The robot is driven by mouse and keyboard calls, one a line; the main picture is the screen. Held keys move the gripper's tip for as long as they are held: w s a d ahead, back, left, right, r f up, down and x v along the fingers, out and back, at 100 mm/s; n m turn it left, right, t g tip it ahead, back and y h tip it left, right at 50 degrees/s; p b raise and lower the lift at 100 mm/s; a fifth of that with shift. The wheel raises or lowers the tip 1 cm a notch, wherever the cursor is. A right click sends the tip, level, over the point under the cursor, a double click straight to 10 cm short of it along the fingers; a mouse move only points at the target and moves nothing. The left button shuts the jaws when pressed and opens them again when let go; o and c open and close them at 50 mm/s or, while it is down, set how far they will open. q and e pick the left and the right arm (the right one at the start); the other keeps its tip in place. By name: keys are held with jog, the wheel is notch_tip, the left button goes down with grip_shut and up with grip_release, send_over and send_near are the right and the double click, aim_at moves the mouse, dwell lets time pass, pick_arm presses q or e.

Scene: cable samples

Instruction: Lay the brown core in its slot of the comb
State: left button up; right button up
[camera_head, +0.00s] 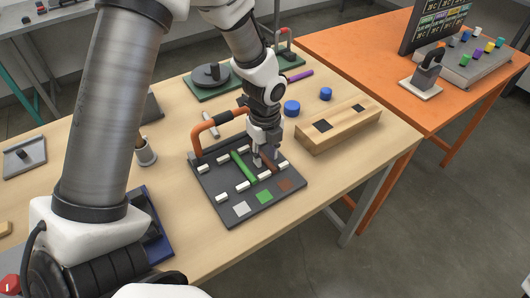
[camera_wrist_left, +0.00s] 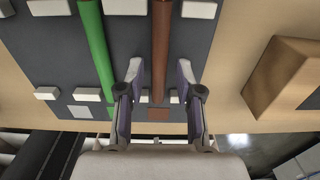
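The comb (camera_head: 229,215) is a dark grey board with rows of white blocks and white, green and brown patches along its near edge. The brown core (camera_wrist_left: 161,45) lies lengthwise between white blocks, in line with the brown patch (camera_wrist_left: 158,114). In the head view the brown core (camera_head: 271,161) is partly hidden by my left gripper. The green core (camera_head: 243,167) lies in the neighbouring slot. My left gripper (camera_wrist_left: 160,72) is low over the board, open, with one finger on each side of the brown core and gaps visible. My right gripper is out of view.
An orange handle (camera_head: 203,124) rises at the comb's back. A wooden block (camera_head: 340,128) with dark squares stands to the right, with two blue cylinders (camera_head: 292,108) behind it. A metal cup (camera_head: 145,152) stands to the left. A pale rod (camera_head: 211,126) lies behind the comb.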

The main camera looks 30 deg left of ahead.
aim_at(265, 157)
pick_arm(q)
jog(key=shift+w+f, duration=0.1)
notch_tip(265, 157, up, 12)
jog(key=shift+r, duration=0.25)
dwell(0.4)
